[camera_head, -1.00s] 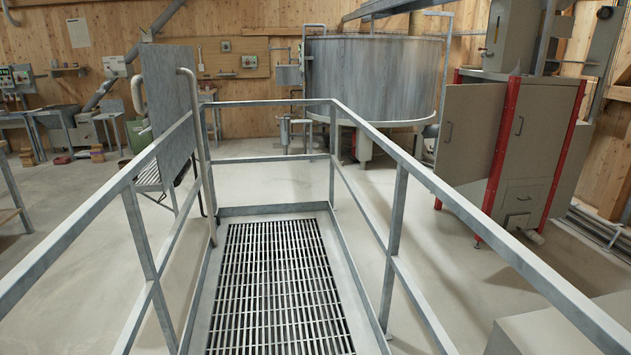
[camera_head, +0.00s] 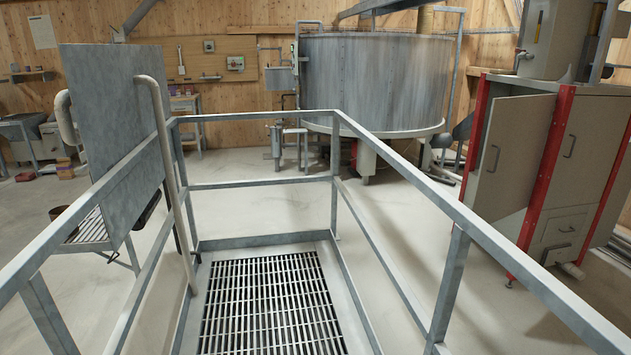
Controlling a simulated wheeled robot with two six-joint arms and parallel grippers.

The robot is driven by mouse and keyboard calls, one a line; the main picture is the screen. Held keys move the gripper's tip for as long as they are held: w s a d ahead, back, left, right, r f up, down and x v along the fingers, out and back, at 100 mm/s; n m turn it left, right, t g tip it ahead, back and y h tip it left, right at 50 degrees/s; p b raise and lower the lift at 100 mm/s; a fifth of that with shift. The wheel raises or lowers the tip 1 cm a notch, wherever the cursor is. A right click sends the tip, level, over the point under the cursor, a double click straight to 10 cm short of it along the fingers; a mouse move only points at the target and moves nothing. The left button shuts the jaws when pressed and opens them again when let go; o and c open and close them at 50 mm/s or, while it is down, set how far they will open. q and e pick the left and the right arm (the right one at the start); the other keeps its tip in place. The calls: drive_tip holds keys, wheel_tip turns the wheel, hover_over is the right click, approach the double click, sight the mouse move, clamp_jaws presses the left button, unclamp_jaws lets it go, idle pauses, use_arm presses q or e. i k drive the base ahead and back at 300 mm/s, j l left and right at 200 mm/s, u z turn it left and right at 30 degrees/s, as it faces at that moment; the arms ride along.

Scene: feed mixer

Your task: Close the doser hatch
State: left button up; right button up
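Nothing in view is labelled as the doser hatch, so I cannot tell for sure which part it is. A tall grey metal plate (camera_head: 112,130) stands upright at the left, just outside the railing. Behind its lower edge is a slatted metal grate (camera_head: 88,232), partly hidden by the plate. At the right, a beige cabinet (camera_head: 590,150) with red posts has a door panel (camera_head: 518,150) with a dark handle, which appears swung outward. Neither of my grippers is in view.
A grey metal railing (camera_head: 256,116) encloses a walkway with a grated floor (camera_head: 268,305) ahead, closed at its far end. A bent pipe handrail (camera_head: 166,150) stands at left. A large round metal tank (camera_head: 374,82) stands beyond. Bare concrete floor lies outside the railing.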

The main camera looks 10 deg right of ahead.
sight(518, 130)
drive_tip(key=i+z, duration=0.2)
drive_tip(key=i, duration=0.55)
drive_tip(key=i+j+z, duration=0.15)
drive_tip(key=i, duration=0.6)
drive_tip(key=i+z, duration=0.2)
drive_tip(key=z, duration=0.2)
drive_tip(key=i+z, duration=0.2)
drive_tip(key=z, duration=0.2)
drive_tip(key=i+z, duration=0.25)
drive_tip(key=z, duration=0.15)
drive_tip(key=i+j+z, duration=0.15)
drive_tip(key=z, duration=0.25)
